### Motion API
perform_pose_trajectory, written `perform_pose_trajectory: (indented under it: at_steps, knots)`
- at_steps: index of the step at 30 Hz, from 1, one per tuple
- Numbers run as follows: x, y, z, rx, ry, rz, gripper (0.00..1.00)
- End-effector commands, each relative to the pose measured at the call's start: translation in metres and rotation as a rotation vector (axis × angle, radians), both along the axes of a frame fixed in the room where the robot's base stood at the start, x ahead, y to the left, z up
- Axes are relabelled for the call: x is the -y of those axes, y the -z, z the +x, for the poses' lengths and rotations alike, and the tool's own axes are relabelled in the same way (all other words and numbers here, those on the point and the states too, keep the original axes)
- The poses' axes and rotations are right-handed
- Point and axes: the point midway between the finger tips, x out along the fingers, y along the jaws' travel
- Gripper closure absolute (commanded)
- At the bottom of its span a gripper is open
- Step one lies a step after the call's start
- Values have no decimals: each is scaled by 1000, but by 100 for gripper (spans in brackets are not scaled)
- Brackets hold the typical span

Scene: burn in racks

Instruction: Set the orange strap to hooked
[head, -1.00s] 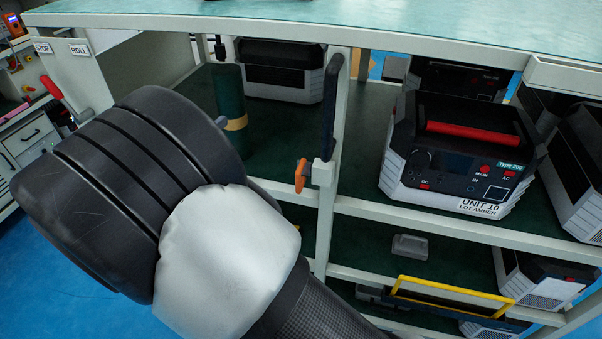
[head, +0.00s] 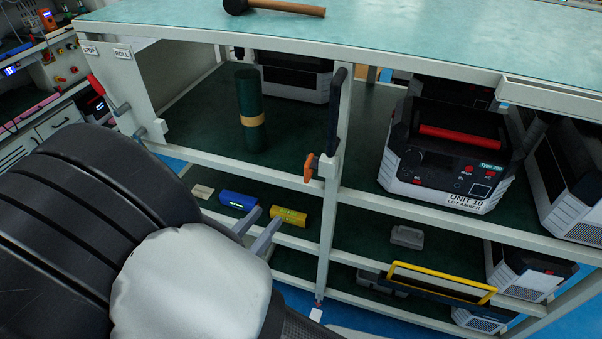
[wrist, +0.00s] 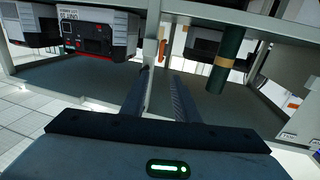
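The orange strap shows as an orange tab (head: 309,167) beside a pale bracket on the rack's middle post, below a black upright piece (head: 334,108). Whether the tab is hooked on anything is too small to tell. In the wrist view, which is upside down, a small orange patch (wrist: 162,47) shows by the post, beyond the fingers. My gripper (head: 267,216) has two grey fingers apart with nothing between them. It is left of and below the orange tab in the head view, not touching it. The wrist view also shows the open gripper (wrist: 160,75).
Unit 10 (head: 447,160), with a red handle, stands on the shelf right of the post. A green cylinder (head: 250,112) stands left of it. Blue (head: 238,201) and yellow (head: 289,216) levels lie on the lower shelf. A mallet (head: 285,7) lies on the top. A yellow-edged frame (head: 440,282) is low right.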

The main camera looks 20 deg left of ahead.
Motion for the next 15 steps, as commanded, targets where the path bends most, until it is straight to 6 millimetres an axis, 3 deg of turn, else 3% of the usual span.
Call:
perform_pose_trajectory:
  at_steps: [15]
  knots:
    - [31, 1, 107, 1, 3, 0, 72]
